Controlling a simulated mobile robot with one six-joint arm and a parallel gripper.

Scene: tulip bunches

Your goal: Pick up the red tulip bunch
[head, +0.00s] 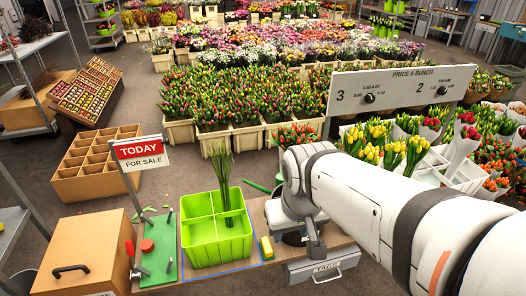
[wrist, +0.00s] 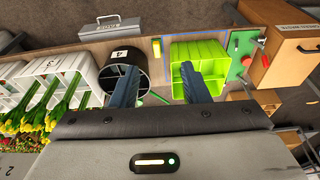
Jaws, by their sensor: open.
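Several red tulip bunches show in the head view: red blooms in white paper (head: 467,132) at the right, and a red clump (head: 295,135) just behind my arm. I cannot tell which one the task means. Yellow tulips (head: 380,132) stand beside the wrapped ones, and also show in the wrist view (wrist: 25,122) at the left edge. My gripper (wrist: 156,72) is open and empty, its two fingers apart above the bench between a black bucket (wrist: 143,78) marked 4 and a green divided bin (wrist: 200,50). In the head view my arm hides most of that bucket.
The green bin (head: 197,243) holds upright green stems (head: 221,180). A "TODAY for sale" sign (head: 140,152), a cardboard box (head: 85,255) and a yellow block (head: 267,248) are near it. A price board (head: 400,88) stands behind my arm. A white crate (wrist: 75,72) marked 3 is left of the bucket.

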